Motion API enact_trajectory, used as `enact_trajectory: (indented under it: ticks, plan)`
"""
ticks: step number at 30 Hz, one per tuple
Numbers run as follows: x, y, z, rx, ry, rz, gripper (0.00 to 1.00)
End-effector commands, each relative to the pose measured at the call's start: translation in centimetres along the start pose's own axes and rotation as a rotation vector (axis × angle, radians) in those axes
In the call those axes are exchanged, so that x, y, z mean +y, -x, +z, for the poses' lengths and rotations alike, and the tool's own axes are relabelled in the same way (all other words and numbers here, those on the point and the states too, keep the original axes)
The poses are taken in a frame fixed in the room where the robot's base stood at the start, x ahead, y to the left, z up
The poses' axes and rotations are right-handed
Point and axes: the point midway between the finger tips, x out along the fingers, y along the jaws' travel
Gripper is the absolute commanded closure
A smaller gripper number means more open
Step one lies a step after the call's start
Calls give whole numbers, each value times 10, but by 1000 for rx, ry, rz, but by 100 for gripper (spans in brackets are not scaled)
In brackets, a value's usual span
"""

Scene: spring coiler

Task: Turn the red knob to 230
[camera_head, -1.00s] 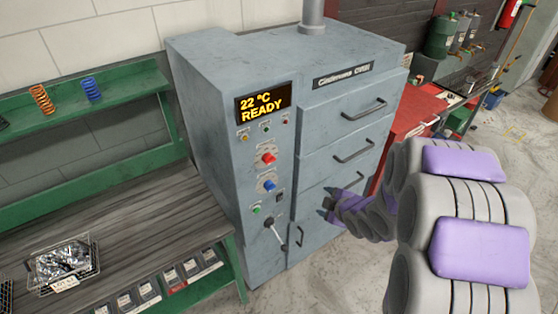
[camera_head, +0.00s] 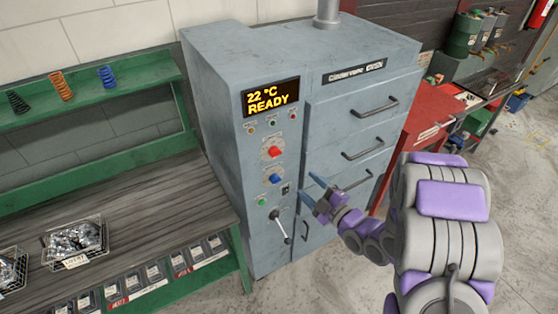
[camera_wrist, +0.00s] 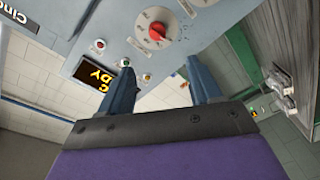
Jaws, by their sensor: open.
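The red knob (camera_head: 274,152) sits on the control panel of a grey-blue oven (camera_head: 240,175), below a display (camera_head: 270,97) that reads 22 °C READY. A blue knob (camera_head: 272,179) is just under it. My gripper (camera_head: 312,191) is open and empty, in front of the oven's drawers, to the right of and lower than the red knob. In the wrist view the red knob (camera_wrist: 157,31) sits on a pale round dial, beyond and between my two spread fingers (camera_wrist: 162,85). The fingers do not touch it. The dial's numbers are too small to read.
A lever (camera_head: 279,226) and a green button (camera_head: 262,202) are low on the panel. Drawer handles (camera_head: 362,147) stick out on the oven's right face. A green workbench (camera_head: 130,218) with wire baskets stands at the left. A red cabinet (camera_head: 425,125) is at the right.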

Motion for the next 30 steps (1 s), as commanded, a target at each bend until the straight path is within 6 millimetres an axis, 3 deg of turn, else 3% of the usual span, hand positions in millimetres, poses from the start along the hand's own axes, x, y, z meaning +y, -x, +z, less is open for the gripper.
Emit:
enact_trajectory:
  ticks: [17, 30]
  plan:
    - [1, -59, -3, 6, 2, 5, 37]
    - [2, -130, -3, 7, 4, 7, 37]
